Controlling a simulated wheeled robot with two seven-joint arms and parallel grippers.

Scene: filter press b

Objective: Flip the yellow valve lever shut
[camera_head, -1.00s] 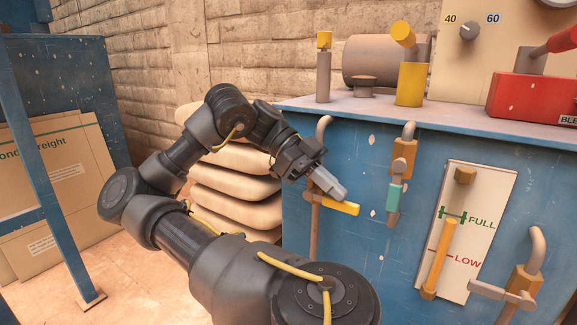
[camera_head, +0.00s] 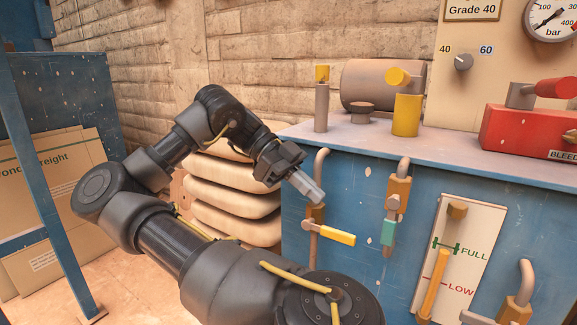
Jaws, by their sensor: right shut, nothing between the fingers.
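The yellow valve lever (camera_head: 338,237) is on the left part of the blue bench front. It points right, nearly level and slightly down, across its upright pipe (camera_head: 314,258). My right gripper (camera_head: 318,198) is shut and empty, with its grey fingers pointing down and right. Its tips are above the lever in the picture, with a visible gap, in front of the upper pipe and valve body. My left gripper is not in view.
A teal-handled valve (camera_head: 388,232) hangs down just right of the yellow lever. Farther right is a FULL/LOW gauge plate (camera_head: 484,222). The blue bench top (camera_head: 450,152) carries a red box (camera_head: 515,130). Stacked sacks (camera_head: 232,190) stand left of the bench.

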